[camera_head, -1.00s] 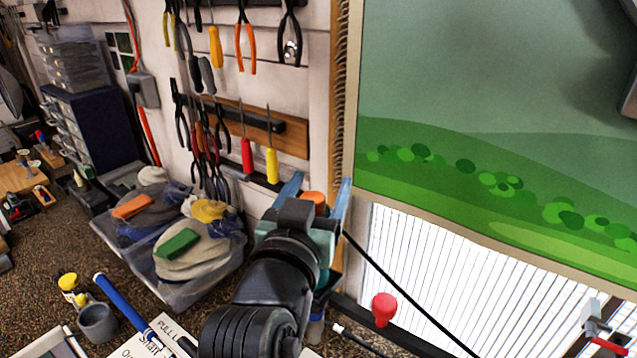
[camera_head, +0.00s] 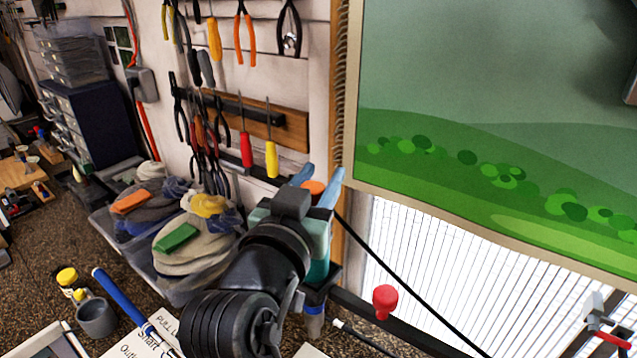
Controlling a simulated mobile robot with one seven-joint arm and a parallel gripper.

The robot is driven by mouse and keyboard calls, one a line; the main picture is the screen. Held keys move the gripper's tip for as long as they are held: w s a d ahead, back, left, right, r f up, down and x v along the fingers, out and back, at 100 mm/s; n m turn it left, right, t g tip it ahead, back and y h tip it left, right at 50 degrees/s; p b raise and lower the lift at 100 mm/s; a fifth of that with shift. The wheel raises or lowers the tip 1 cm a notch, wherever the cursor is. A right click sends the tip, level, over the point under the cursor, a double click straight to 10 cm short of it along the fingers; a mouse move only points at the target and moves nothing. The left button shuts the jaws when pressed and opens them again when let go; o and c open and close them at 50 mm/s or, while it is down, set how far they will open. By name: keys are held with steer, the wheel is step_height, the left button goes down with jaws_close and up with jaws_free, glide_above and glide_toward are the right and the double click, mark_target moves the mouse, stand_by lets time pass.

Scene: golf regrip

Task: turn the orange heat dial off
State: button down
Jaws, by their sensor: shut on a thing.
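The orange dial (camera_head: 312,187) shows as a small round orange shape between the blue fingers of my gripper (camera_head: 317,182). My gripper is shut on it, one finger on each side. My wrist and the gripper's body hide what lies below and behind the dial. No mark on the dial can be read, so its setting cannot be told.
A red knob (camera_head: 385,300) stands at the lower right by a black cable (camera_head: 410,275). Tools, including a yellow-handled screwdriver (camera_head: 271,158), hang on the wall. A bin of rags (camera_head: 185,245) is at the left. A grey mug (camera_head: 96,316) and papers lie on the bench.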

steer(key=m+g+h+b, duration=0.2)
steer(key=h+b, duration=0.1)
steer(key=s+d+m+g+h+b, duration=0.1)
steer(key=m+g+h+b, duration=0.4)
steer(key=m+h+b, duration=0.1)
steer(key=shift+s+d+g+h, duration=0.15)
steer(key=shift+d+g+h, duration=0.15)
steer(key=shift+d, duration=0.05)
steer(key=shift+g, duration=0.3)
steer(key=shift+c, duration=2.4)
jaws_free()
steer(key=b+v, duration=0.5)
steer(key=v, duration=0.8)
steer(key=shift+f, duration=0.2)
